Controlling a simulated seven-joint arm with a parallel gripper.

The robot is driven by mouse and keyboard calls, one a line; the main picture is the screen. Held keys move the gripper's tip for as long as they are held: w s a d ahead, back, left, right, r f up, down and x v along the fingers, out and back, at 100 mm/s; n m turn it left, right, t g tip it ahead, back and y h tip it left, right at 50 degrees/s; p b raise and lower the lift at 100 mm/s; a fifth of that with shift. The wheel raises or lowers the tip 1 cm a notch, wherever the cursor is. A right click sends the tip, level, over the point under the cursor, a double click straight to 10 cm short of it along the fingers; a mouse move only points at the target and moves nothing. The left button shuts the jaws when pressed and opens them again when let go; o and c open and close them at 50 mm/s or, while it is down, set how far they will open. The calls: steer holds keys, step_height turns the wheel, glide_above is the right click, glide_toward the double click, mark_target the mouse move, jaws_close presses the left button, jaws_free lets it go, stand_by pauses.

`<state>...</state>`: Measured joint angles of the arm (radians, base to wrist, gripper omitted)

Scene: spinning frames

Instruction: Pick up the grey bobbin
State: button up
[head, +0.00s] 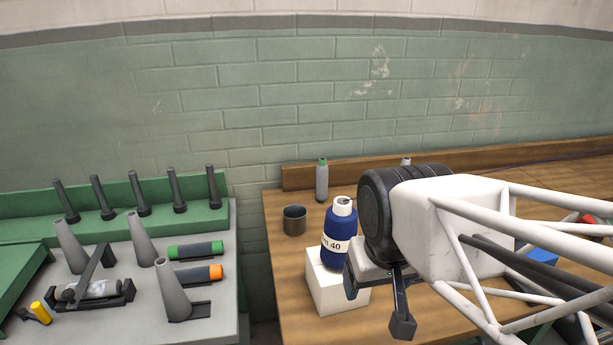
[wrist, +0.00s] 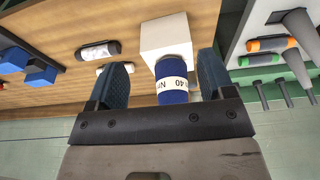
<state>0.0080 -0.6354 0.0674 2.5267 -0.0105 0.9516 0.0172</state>
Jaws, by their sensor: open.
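I cannot tell for sure which thing is the grey bobbin. A light grey roll with dark ends (wrist: 99,50) lies on the wooden table in the wrist view, outside my fingers to the left. In the head view, a slim grey bobbin-like piece with a green top (head: 322,182) stands upright by the back ledge. My gripper (head: 377,302) is open and empty, fingers pointing down, right of a blue labelled spool (head: 340,235). In the wrist view, the spool (wrist: 172,82) shows between the spread fingers (wrist: 165,62). My arm hides part of the table.
The spool stands on a white block (head: 325,290). A dark grey cup (head: 294,220) stands behind it to the left. Blue blocks (wrist: 40,72) lie on the table. Left is a spinning frame (head: 105,230) with grey cones, dark pegs, and green and orange tubes.

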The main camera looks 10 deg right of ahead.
steer(key=w+v, duration=0.1)
steer(key=v, duration=0.4)
steer(key=w+d+r+m+t+h, duration=0.1)
steer(key=w+d+r+t, duration=0.15)
steer(key=w, duration=0.65)
steer(key=w+d+r+t+h, duration=0.1)
steer(key=w+d+h, duration=0.15)
steer(key=w, duration=0.65)
steer(key=n+t+y, duration=0.4)
steer(key=t+y, duration=0.3)
glide_above(325, 175)
steer(key=s+d, duration=0.1)
steer(key=s, duration=0.4)
step_height(325, 175, down, 4)
step_height(325, 175, down, 17)
steer(key=shift+w+r, duration=0.1)
steer(key=shift+w, duration=0.1)
steer(key=shift+x, duration=1.15)
